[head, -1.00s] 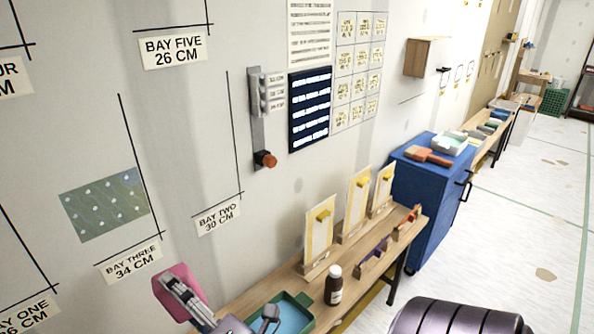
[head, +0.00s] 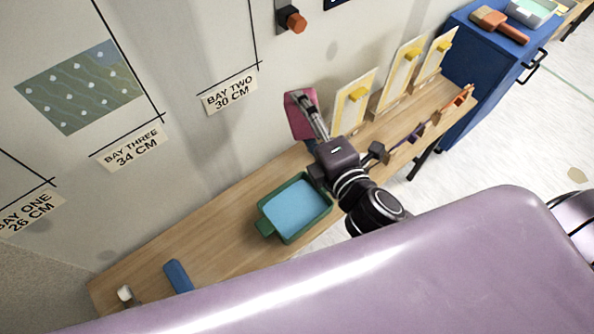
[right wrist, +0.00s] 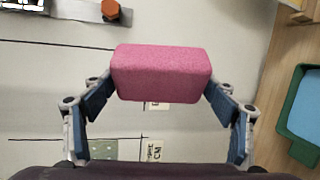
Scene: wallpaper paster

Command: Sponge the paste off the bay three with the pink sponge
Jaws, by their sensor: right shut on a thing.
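The pink sponge (head: 299,116) is held by my right gripper (head: 314,122), in front of the wall and right of the bay two label (head: 230,92). In the right wrist view the sponge (right wrist: 161,73) sits squarely between both fingers, which are closed on its sides. Bay three is marked by a label (head: 130,147) and black lines on the wall at left. A green patterned wallpaper piece (head: 80,88) hangs there, above the label. The sponge is clear of bay three. My left gripper is out of view.
A green tray with a blue inside (head: 295,208) stands on the wooden bench (head: 222,240) below the wall. Several upright boards with yellow clips (head: 355,103) stand right of the sponge. A red-orange knob (head: 292,19) juts from the wall above. A blue cabinet (head: 490,62) stands at right.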

